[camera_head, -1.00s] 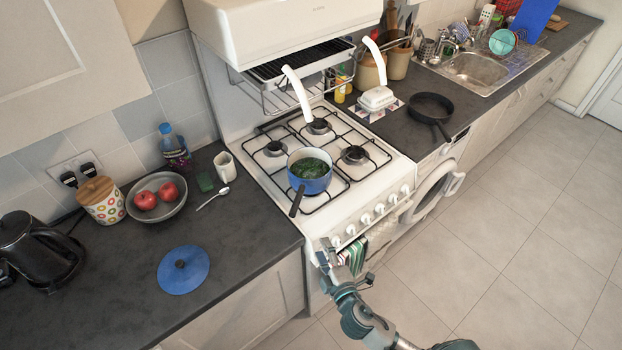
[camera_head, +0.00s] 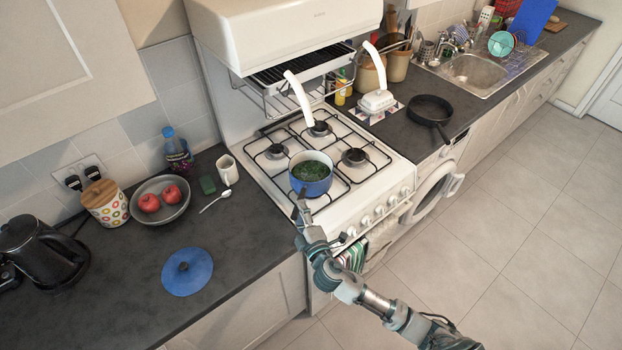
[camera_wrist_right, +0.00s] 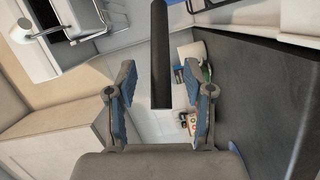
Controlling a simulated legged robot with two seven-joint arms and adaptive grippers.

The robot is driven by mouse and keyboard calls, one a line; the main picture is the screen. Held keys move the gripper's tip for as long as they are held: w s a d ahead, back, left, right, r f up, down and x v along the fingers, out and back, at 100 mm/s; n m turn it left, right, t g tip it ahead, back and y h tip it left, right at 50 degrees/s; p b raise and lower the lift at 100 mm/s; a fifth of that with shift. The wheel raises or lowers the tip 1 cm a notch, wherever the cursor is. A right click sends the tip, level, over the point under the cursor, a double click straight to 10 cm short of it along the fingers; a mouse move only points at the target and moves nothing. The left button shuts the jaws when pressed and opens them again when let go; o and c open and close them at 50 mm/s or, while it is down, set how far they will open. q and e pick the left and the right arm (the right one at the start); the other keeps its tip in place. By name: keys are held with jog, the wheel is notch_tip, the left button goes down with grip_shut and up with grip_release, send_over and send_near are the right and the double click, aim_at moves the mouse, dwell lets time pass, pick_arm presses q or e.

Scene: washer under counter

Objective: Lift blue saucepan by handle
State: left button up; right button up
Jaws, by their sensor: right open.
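The blue saucepan (camera_head: 311,181), with green contents, sits upright on the front left part of the gas hob. Its black handle (camera_wrist_right: 160,55) points toward the hob's front edge. My right gripper (camera_head: 301,220) is at the handle's near end and partly hides it. In the right wrist view my right gripper (camera_wrist_right: 163,90) is open, with the handle's end between its two blue-padded fingers and gaps on both sides. My left gripper is not in view.
A blue lid (camera_head: 187,273) lies on the dark left counter, near a fruit bowl (camera_head: 172,210) and a spoon (camera_head: 215,201). A black frying pan (camera_head: 430,107) rests on the right counter. A striped towel (camera_head: 354,256) hangs at the stove front.

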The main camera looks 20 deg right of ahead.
jog(key=w, duration=0.3)
jog(key=shift+w+d+f, duration=0.15)
jog(key=shift+w+f, duration=0.05)
jog(key=shift+w, duration=0.1)
jog(key=shift+d, duration=0.3)
jog(key=shift+a, duration=0.1)
jog(key=c, duration=0.9)
jog(key=shift+a, duration=0.25)
grip_shut()
jog(key=shift+w+r, duration=0.1)
jog(key=shift+r, duration=0.2)
